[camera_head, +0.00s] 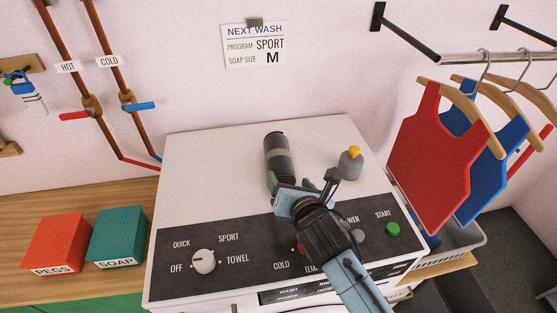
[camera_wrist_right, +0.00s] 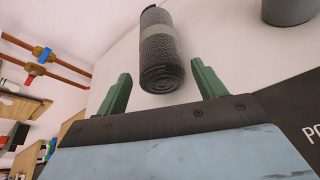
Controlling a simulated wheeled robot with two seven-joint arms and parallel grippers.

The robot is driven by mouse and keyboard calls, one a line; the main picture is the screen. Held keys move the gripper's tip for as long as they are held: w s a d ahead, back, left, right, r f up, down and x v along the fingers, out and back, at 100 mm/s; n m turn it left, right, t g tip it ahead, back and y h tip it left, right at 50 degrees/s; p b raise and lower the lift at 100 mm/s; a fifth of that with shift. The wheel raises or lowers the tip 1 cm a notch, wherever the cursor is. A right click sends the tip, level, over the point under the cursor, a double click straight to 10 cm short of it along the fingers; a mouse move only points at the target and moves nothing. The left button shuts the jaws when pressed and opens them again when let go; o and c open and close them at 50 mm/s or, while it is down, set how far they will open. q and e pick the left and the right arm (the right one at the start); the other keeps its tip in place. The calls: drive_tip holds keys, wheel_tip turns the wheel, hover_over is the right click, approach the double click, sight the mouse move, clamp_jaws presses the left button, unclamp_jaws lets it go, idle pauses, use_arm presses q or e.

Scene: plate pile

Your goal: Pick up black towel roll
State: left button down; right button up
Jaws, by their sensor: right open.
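The black towel roll (camera_head: 277,152) lies on the white top of the washing machine (camera_head: 205,160), with a grey band around its middle. In the right wrist view the towel roll (camera_wrist_right: 160,50) lies ahead of my gripper, its coiled near end close to the gap between the fingers. My right gripper (camera_head: 300,182) is open at the near end of the roll. Its two green fingers (camera_wrist_right: 162,88) are spread apart with nothing held between them. In the head view the gripper hides part of the control panel. My left gripper is not in view.
A grey bottle with a yellow cap (camera_head: 350,163) stands right of the roll. Red PEGS (camera_head: 58,243) and teal SOAP (camera_head: 117,235) boxes stand on the wooden counter at left. Red and blue vests (camera_head: 432,155) hang at right above a grey basket (camera_head: 468,242). The machine top left of the roll is clear.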

sight(286, 180)
drive_tip(key=shift+w+a+f, duration=0.1)
drive_tip(key=shift+w+f, duration=0.1)
drive_tip(key=shift+w, duration=0.3)
drive_tip(key=shift+w+a+f, duration=0.1)
drive_tip(key=shift+w+f, duration=0.05)
drive_tip(key=shift+w, duration=0.15)
drive_tip(key=shift+w+a+f, duration=0.1)
drive_tip(key=shift+w, duration=0.15)
drive_tip(key=x, duration=0.3)
drive_tip(key=shift+a+f, duration=0.15)
drive_tip(key=shift+f, duration=0.1)
drive_tip(key=shift+w+a+f, duration=0.15)
drive_tip(key=shift+w+f, duration=0.1)
drive_tip(key=shift+w, duration=0.3)
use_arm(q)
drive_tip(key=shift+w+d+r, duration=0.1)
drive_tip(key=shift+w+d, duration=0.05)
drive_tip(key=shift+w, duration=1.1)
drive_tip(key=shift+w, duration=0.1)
use_arm(e)
drive_tip(key=c, duration=0.9)
